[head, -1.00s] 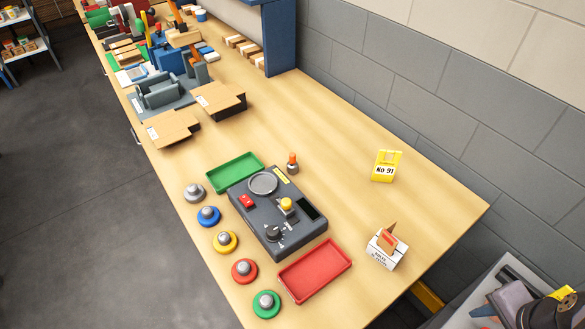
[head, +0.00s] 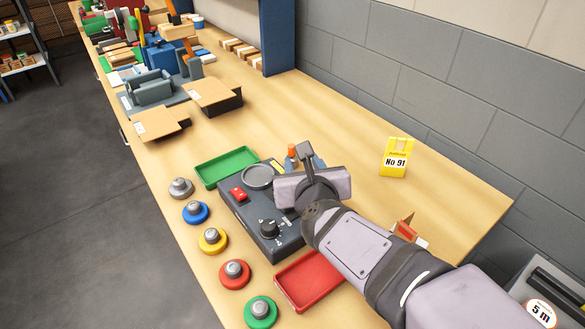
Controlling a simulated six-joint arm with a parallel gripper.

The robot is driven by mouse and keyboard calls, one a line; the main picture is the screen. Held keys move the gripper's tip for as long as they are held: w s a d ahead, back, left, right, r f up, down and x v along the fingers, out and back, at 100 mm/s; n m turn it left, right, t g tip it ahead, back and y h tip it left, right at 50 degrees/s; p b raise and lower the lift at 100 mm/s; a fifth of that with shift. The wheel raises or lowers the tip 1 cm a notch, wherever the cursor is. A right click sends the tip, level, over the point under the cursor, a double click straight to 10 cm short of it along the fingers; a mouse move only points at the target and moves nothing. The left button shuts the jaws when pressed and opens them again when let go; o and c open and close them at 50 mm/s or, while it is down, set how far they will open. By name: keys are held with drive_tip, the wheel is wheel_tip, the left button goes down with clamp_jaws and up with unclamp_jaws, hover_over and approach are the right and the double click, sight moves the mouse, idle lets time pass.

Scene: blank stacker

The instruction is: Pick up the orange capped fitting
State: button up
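The orange capped fitting (head: 291,150) stands on the bench behind the grey control box in the head view. Only its orange cap and a little below it show; my gripper hides the rest. My gripper (head: 303,163) is right at the fitting, with its fingertips showing on both sides of a dark part of the hand. The fingers look spread apart, and the fitting is near the left one. I cannot tell whether they touch it.
The control box (head: 268,231) lies partly under my arm in the view. A green tray (head: 226,166) and a red tray (head: 309,281) flank it. Several coloured round knobs (head: 212,240) line the left edge. A yellow No 91 sign (head: 396,157) stands right; bench beyond the fitting is clear.

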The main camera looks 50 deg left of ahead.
sight(292, 150)
drive_tip(key=shift+s+a+m, duration=0.3)
drive_tip(key=shift+s+a, duration=0.05)
drive_tip(key=shift+s, duration=0.15)
drive_tip(key=shift+p+x, duration=0.55)
drive_tip(key=shift+x, duration=2.7)
drive_tip(key=shift+p+x, duration=1.15)
drive_tip(key=shift+x, duration=1.6)
clamp_jaws()
